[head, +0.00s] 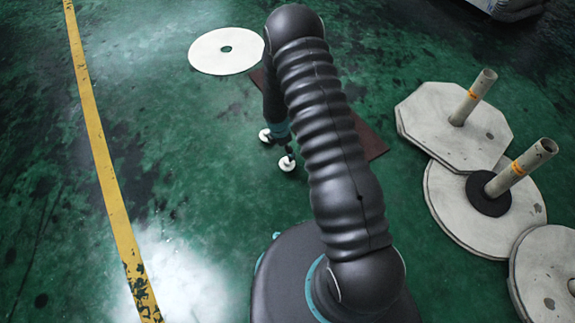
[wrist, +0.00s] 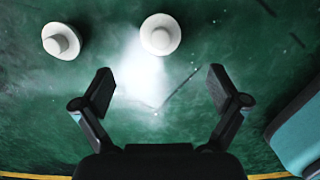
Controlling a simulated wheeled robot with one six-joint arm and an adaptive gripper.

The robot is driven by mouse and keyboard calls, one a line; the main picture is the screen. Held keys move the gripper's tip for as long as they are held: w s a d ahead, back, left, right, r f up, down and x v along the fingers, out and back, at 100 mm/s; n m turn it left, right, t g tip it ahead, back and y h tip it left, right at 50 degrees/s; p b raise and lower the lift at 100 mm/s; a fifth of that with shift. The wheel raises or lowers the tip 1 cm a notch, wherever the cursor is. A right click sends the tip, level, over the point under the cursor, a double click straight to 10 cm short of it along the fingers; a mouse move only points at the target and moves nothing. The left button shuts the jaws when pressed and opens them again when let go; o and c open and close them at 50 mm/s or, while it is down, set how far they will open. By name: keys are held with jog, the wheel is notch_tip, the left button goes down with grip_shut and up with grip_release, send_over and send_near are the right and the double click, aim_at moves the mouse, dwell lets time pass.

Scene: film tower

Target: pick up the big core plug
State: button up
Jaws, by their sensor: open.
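Two white core plugs, each a disc with a raised round knob, lie on the green floor. In the wrist view one plug (wrist: 160,34) is straight ahead beyond my fingertips, and the other plug (wrist: 61,41) is to the left. The centred plug looks slightly larger, but I cannot tell for sure which is the big one. My gripper (wrist: 160,84) is open and empty, and apart from both plugs. In the head view the plugs show beside my gripper, one at the left (head: 265,135) and one nearer (head: 286,164); my arm hides part of the area.
A pale disc with a centre hole (head: 226,50) lies at the back. White plates, one octagonal (head: 425,112) and one round (head: 455,215), with upright tubes (head: 475,95) stand at the right. A brown flat panel (head: 370,140) lies behind my arm. The left floor is clear past a yellow line (head: 95,140).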

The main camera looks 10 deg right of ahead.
aim_at(287, 160)
jog(key=f, duration=0.3)
jog(key=d+f+b, duration=0.1)
jog(key=f, duration=0.6)
jog(key=shift+w+d+f, duration=0.15)
jog(key=shift+f, duration=0.2)
jog(key=c, duration=1.2)
jog(key=shift+r, duration=0.1)
jog(key=shift+c, duration=0.2)
